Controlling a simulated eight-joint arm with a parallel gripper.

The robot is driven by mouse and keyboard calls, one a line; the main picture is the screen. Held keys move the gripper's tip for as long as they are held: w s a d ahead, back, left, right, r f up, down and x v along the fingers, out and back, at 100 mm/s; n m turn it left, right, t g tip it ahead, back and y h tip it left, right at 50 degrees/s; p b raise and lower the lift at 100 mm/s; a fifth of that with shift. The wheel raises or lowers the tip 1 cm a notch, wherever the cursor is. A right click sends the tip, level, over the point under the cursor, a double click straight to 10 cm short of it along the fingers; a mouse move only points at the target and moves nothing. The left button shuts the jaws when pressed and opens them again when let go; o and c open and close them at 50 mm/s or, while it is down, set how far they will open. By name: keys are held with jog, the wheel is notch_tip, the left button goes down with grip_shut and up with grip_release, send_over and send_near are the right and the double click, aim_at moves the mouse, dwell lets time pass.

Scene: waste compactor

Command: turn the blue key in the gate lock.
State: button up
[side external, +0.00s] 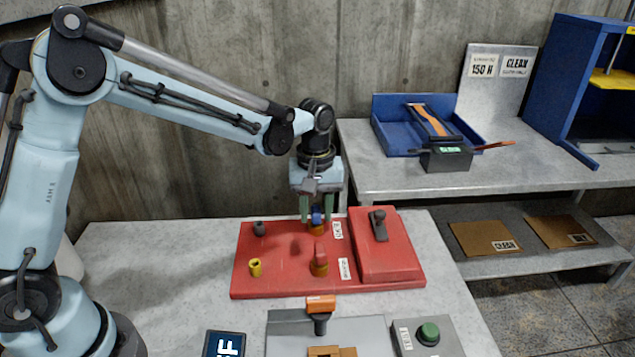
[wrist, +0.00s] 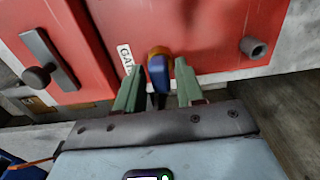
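The blue key (side external: 316,217) stands in the orange-brass gate lock (side external: 318,228) at the back of the red panel (side external: 270,283). My gripper (side external: 316,212) points down over it, with one green finger on each side of the key. In the wrist view the blue key (wrist: 158,72) is between the fingertips (wrist: 159,68), with a gap visible on both sides. The gripper looks open. The gate label (wrist: 126,60) is beside the lock. The lower end of the key is partly hidden by the lock and fingers.
A red key (side external: 319,254) stands upright in a second lock just in front. A yellow socket (side external: 256,267), a dark peg (side external: 259,229) and a raised red box with a black lever (side external: 379,225) are around it. A green button (side external: 428,333) is at the front right.

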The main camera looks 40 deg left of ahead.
jog(key=c, duration=0.6)
jog(key=n, duration=0.4)
jog(key=shift+n, duration=0.3)
jog(key=n, duration=0.4)
jog(key=shift+n, duration=0.3)
